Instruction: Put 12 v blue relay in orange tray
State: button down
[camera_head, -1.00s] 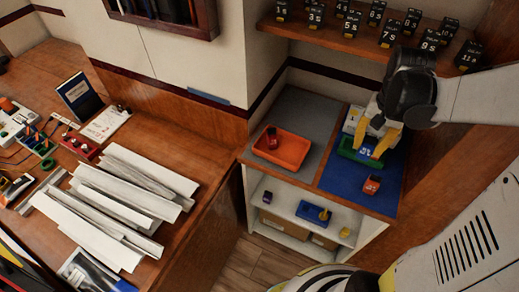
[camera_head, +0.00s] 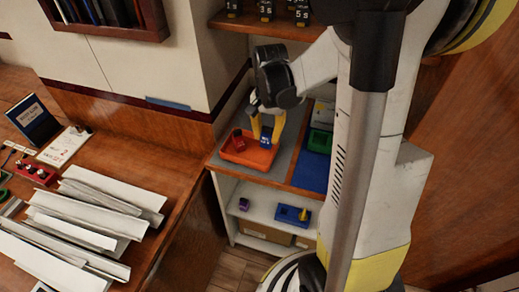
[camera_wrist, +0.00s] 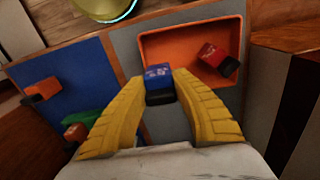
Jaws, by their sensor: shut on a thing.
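My gripper (camera_head: 266,128) is over the right part of the orange tray (camera_head: 246,157) in the head view. Its yellow fingers are shut on a blue relay (camera_head: 266,141) with a dark base. In the wrist view, the blue relay (camera_wrist: 158,78) sits between the fingertips (camera_wrist: 160,92), and the orange tray (camera_wrist: 160,46) opens beyond it. The relay appears at the near edge of the tray; I cannot tell its height above it. A red relay (camera_head: 238,140) lies in the tray, and it also shows in the wrist view (camera_wrist: 216,56). The label is too small to read.
A green tray (camera_head: 319,141) stands on the blue mat (camera_head: 311,171), partly hidden by my arm. On the lower shelf are a blue tray (camera_head: 291,215) with a yellow item and a purple piece (camera_head: 243,204). White strips (camera_head: 80,220) lie on the wooden bench.

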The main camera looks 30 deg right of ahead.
jog(key=shift+w+a+f, duration=0.55)
jog(key=shift+w+f, duration=0.05)
jog(key=shift+w, duration=0.1)
jog(key=shift+f+b, duration=1.1)
jog(key=shift+f, duration=0.85)
jog(key=shift+f, duration=0.15)
jog(key=c, duration=1.2)
grip_release()
jog(key=shift+o, duration=0.2)
